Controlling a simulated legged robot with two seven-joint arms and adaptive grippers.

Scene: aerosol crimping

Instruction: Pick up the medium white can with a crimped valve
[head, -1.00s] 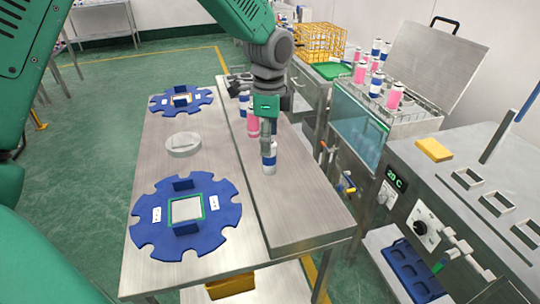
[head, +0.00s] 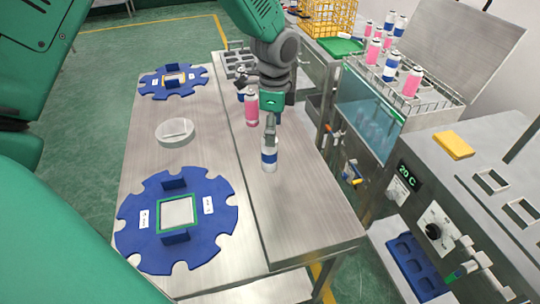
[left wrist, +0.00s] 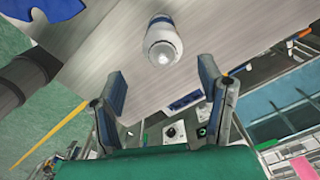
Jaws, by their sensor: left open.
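A white can with a blue band (head: 269,160) stands upright on the raised metal strip of the table. In the left wrist view the white can (left wrist: 163,43) shows from above, ahead of the fingertips and roughly midway between them. Its pale top shows there, but the valve detail is too small to judge. My left gripper (head: 270,130) is at the can's upper part in the head view, and hides some of its top. In the left wrist view my left gripper (left wrist: 163,78) is open and nothing is between its fingers. My right gripper is not in view.
A pink can (head: 251,110) stands just behind, with another can partly hidden beside it. Two blue notched discs (head: 133,215) and a round clear-grey dish (head: 175,133) lie on the left. A water bath (head: 362,110) with several cans stands right. The strip's front is clear.

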